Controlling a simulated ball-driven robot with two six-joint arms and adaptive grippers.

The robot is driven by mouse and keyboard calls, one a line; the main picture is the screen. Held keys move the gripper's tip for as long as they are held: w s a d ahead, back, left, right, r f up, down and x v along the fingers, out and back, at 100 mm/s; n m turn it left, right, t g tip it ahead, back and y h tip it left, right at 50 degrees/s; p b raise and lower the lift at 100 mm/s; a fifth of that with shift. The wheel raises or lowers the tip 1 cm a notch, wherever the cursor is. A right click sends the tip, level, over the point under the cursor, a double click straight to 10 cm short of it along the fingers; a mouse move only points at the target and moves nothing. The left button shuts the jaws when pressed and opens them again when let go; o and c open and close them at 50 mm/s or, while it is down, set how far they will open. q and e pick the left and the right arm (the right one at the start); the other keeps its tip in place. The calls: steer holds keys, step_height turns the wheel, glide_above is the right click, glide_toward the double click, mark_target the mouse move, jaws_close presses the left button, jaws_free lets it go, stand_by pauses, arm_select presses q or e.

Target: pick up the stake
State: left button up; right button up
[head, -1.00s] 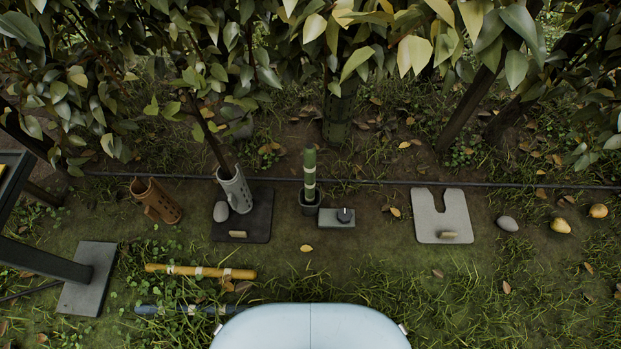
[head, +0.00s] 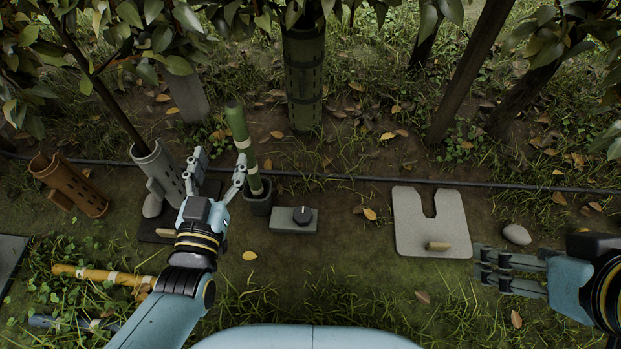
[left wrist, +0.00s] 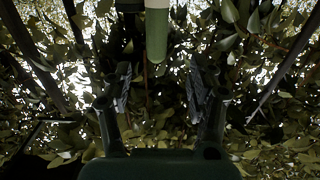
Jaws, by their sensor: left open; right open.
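In the left wrist view the green stake (left wrist: 157,38) comes down from the top edge, between the spread fingers in the picture. A yellow stake (head: 100,275) and a dark blue stake (head: 75,323) lie on the grass at lower left. My right gripper (head: 482,268) is open and empty at right.
A grey box with a dark knob (head: 294,220) is beside the holder. A pale notched plate (head: 430,222) and a stone (head: 516,235) lie to the right. A brown tube (head: 68,185) and a grey tube (head: 158,170) stand left. A dark hose (head: 350,178) crosses behind.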

mark_target(238, 137)
arm_select(q)
steer(key=w+f, duration=0.1)
steer(key=w+b, duration=0.1)
steer(key=w, duration=0.1)
steer(key=w+f+b, duration=0.1)
steer(key=w, duration=0.1)
steer(key=shift+d+f, duration=0.25)
steer(key=shift+f, duration=0.05)
steer(key=shift+w+b, duration=0.4)
steer(key=shift+w, duration=0.15)
steer(key=shift+w+d+f+b, duration=0.1)
steer(key=shift+w+f+b, duration=0.1)
steer(key=shift+w+b, duration=0.35)
steer(key=shift+w+d+f+b, duration=0.1)
steer(key=shift+w+f+b, duration=0.1)
steer(key=shift+w+b, duration=0.3)
steer(key=shift+w, duration=0.95)
steer(key=shift+w+r+b, duration=0.1)
steer(key=shift+w+b, duration=0.3)
steer(key=shift+w, duration=0.2)
arm_select(e)
step_height(238, 137, down, 8)
steer(key=s+t, duration=0.2)
steer(key=t, duration=0.3)
steer(key=shift+s+a, duration=0.35)
arm_select(q)
jaws_close()
